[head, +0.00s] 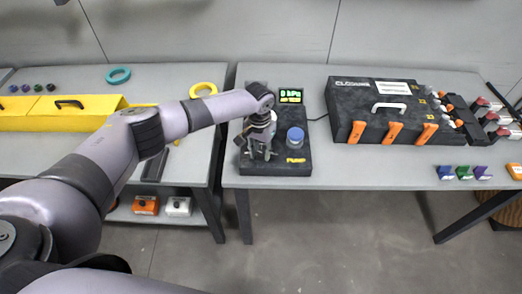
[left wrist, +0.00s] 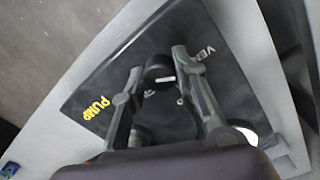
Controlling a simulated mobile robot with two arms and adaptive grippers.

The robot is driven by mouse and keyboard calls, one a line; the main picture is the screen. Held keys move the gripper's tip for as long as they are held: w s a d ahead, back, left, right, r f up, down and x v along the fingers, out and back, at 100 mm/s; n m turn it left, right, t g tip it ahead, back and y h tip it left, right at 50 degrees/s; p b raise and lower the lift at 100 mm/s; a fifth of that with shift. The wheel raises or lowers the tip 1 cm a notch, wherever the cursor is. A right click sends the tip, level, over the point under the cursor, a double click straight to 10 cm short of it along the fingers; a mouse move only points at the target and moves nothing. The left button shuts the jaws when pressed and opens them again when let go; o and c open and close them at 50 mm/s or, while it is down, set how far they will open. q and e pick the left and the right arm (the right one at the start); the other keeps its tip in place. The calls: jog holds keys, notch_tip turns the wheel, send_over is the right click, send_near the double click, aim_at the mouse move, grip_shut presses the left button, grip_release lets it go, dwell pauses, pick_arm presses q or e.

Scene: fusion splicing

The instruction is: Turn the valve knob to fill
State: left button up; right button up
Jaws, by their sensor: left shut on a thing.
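The pump unit (head: 275,168) is a dark box at the left end of the right table, with a green display (head: 291,95) reading "0 kPa" and a blue round part on top. In the left wrist view, the black valve knob (left wrist: 160,74) with a white mark sits on the dark panel, near white lettering that begins "VE". My left gripper (head: 258,153) reaches down over the pump unit. In the left wrist view its fingers (left wrist: 158,68) stand on either side of the knob, shut on it. The head view hides the knob behind the gripper. My right gripper is not in view.
A black case (head: 352,108) with orange latches stands right of the pump. Small coloured blocks (head: 463,172) lie at the right table's front edge. A yellow box (head: 60,118) and tape rings (head: 118,75) are on the left table. A gap separates the tables.

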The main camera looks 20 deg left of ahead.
pick_arm(q)
grip_shut()
jog(key=m, duration=0.5)
jog(key=shift+m, duration=0.3)
jog(key=m+b, duration=0.1)
jog(key=m, duration=0.5)
jog(key=shift+w, duration=0.1)
jog(key=m, duration=0.6)
jog(key=shift+m+b, duration=0.3)
jog(key=shift+m, duration=0.1)
jog(key=m, duration=0.5)
jog(key=shift+r+y, duration=0.1)
jog(key=shift+y, duration=0.2)
jog(key=shift+w+m, duration=0.1)
jog(key=shift+m, duration=0.3)
